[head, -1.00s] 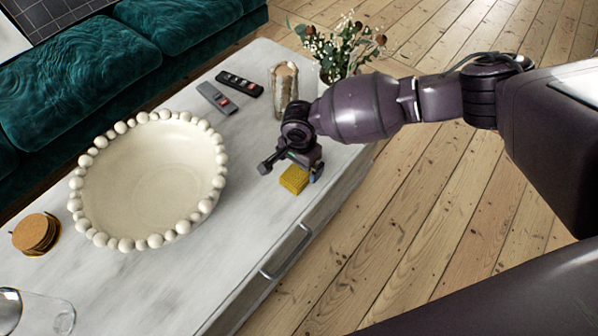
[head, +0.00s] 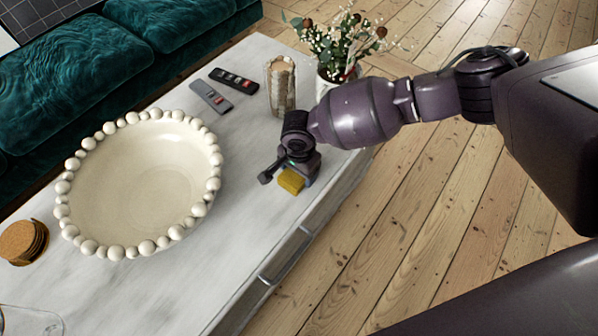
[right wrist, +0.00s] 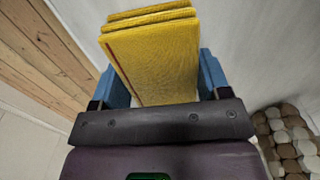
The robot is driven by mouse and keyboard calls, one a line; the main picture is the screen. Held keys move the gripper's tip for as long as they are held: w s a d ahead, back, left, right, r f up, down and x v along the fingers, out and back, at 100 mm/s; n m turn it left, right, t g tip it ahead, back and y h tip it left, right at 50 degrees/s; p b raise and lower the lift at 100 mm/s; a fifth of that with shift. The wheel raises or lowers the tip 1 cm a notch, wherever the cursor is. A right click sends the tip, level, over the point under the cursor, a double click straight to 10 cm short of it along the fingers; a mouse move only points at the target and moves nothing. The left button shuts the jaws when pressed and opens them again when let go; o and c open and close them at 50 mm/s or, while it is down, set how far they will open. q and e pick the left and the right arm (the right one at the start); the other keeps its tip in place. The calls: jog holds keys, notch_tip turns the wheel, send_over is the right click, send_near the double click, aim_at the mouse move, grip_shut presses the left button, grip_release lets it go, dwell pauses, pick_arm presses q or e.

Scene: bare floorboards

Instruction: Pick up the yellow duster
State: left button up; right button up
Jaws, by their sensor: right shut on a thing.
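The yellow duster (head: 291,181) is a small folded yellow block at the right edge of the white table, under my right gripper (head: 287,174). In the right wrist view the duster (right wrist: 150,62) shows as stacked yellow layers between the two blue fingertips of my right gripper (right wrist: 157,78), which is shut on it. In the head view it is at or very near the table top; I cannot tell whether it is clear of the surface. My left gripper is not in view.
A large cream bowl with a beaded rim (head: 140,190) fills the table's middle. Cork coasters (head: 22,242) lie at left. A teal sofa (head: 85,70) runs behind.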

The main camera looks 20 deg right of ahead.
jog(key=shift+r, duration=0.25)
jog(key=r+p, duration=0.1)
jog(key=r, duration=0.2)
jog(key=r+p, duration=0.2)
jog(key=r, duration=0.2)
jog(key=shift+w, duration=0.2)
pick_arm(q)
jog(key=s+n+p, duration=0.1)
jog(key=p, duration=0.1)
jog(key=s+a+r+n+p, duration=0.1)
jog(key=p, duration=0.1)
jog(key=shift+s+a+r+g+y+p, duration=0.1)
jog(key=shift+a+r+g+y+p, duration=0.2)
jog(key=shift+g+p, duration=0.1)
pick_arm(e)
notch_tip(320, 180, up, 13)
jog(key=shift+s+f, duration=0.2)
jog(key=shift+s, duration=0.05)
